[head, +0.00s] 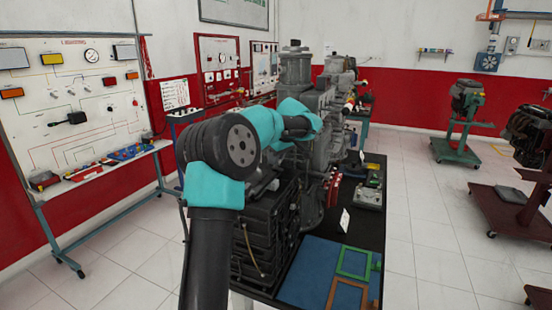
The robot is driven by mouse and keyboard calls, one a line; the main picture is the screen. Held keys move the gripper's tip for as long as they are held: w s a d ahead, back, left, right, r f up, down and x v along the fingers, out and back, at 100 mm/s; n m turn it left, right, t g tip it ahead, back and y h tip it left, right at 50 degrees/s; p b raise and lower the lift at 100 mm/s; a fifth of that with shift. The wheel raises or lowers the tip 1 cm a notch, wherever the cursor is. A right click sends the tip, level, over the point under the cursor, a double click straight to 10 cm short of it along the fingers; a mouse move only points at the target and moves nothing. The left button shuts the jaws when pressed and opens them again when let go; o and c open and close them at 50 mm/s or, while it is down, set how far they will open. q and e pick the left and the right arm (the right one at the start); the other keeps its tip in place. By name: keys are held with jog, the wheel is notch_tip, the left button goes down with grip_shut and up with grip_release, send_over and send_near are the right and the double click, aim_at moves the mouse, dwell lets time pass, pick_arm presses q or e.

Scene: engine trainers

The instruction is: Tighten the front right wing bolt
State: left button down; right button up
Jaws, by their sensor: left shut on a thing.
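My left gripper (326,102) is at the upper part of the engine, small and hard to tell from the grey metal. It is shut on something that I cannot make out. I cannot pick out the front right wing bolt. My right gripper is not in view.
A dark bench top (368,222) right of the engine holds a blue mat (308,275) with green and orange frames. A training board (75,95) stands left. Other engine trainers stand right on wheeled stands (457,150). Tiled floor between is clear.

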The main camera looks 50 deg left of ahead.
pick_arm(q)
jog(key=m+t, duration=0.1)
jog(key=m, duration=0.2)
jog(key=m+t, duration=0.1)
jog(key=m, duration=0.3)
jog(key=shift+s+t+h, duration=0.1)
jog(key=shift+t+h, duration=0.2)
jog(key=shift+t, duration=0.1)
jog(key=m+t+h, duration=0.1)
jog(key=m, duration=0.2)
jog(key=m+h, duration=0.1)
jog(key=m, duration=0.3)
jog(key=shift+a+t, duration=0.1)
jog(key=shift+t, duration=0.3)
jog(key=c, duration=1.1)
grip_release()
jog(key=v, duration=1.7)
jog(key=shift+s+a+r, duration=0.1)
jog(key=shift+r, duration=0.15)
